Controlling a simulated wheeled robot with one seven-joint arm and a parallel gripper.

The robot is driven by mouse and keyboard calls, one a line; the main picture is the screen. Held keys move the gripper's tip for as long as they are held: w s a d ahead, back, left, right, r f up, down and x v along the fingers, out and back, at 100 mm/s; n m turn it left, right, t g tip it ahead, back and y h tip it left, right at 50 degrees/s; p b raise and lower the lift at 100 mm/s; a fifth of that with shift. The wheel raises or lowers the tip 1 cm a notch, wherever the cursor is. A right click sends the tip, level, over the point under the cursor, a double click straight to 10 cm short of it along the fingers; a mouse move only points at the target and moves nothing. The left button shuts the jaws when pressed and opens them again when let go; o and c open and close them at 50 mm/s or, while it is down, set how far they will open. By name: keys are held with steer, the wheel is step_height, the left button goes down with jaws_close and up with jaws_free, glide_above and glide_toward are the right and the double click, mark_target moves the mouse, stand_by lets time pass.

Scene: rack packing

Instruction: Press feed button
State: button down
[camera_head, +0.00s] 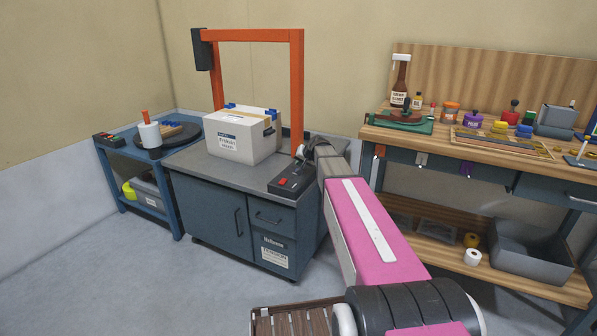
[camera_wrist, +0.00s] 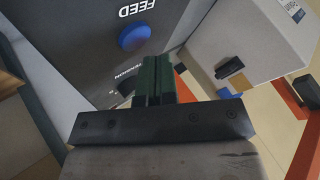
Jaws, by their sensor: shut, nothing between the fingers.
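In the wrist view, a round blue button (camera_wrist: 134,38) sits on a dark grey panel (camera_wrist: 85,45), beside white lettering that reads FEED, upside down. My gripper (camera_wrist: 156,62) has its dark green fingers together with nothing between them. The fingertips appear just below and right of the button in the picture; whether they touch the panel cannot be told. In the head view, a black control box (camera_head: 292,180) with a red button (camera_head: 283,182) lies on the grey cabinet top. My gripper (camera_head: 303,158) is small and partly hidden near the box's far end; the blue button cannot be made out there.
A wooden workbench (camera_head: 470,145) with bottles and tools is at the right. A blue side table (camera_head: 140,150) is at the left.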

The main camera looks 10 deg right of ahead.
steer(key=shift+f, duration=0.15)
stand_by(0.5)
steer(key=shift+f, duration=0.25)
steer(key=shift+f, duration=0.4)
stand_by(0.8)
stand_by(0.3)
steer(key=shift+r, duration=3.35)
